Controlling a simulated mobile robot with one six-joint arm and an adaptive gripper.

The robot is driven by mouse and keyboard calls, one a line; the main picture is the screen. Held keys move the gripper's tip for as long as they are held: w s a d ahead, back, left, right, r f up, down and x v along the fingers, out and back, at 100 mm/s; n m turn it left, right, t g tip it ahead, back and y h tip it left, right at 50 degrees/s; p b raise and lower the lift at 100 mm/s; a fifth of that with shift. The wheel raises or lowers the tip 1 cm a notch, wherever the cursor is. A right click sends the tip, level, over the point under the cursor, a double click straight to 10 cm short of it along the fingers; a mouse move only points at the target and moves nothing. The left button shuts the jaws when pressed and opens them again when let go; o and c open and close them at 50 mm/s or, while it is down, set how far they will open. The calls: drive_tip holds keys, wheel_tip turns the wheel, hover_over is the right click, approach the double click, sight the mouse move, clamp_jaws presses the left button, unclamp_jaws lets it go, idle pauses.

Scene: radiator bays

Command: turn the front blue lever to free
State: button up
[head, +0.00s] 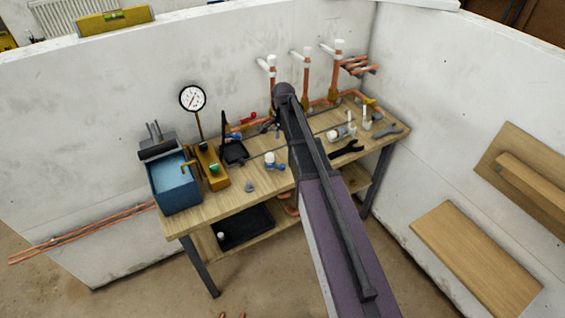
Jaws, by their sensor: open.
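A workbench (250,183) stands against the white wall. A small white-capped fitting with a blue part (270,160) is on its front half; I cannot tell whether the blue part is the front lever or how it is turned. A red handle (248,117) shows farther back at the pipework. My arm reaches over the bench and hides part of the pipes and bench top. Dark parts that look like my gripper (268,126) show just left of the arm, above the back of the bench, apart from the blue part and seemingly open and empty. The fingertips are small and partly hidden.
A blue box (174,182) and a pressure gauge (193,98) stand at the bench's left end. Copper pipes with white caps (339,62) rise along the back. A black tray (244,227) is on the lower shelf.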

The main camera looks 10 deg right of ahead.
sight(283, 165)
drive_tip(key=shift+f, duration=0.2)
idle(0.3)
wheel_tip(283, 165, down, 13)
drive_tip(key=b, duration=1.3)
drive_tip(key=shift+f+b, duration=0.2)
drive_tip(key=shift+b, duration=0.2)
clamp_jaws()
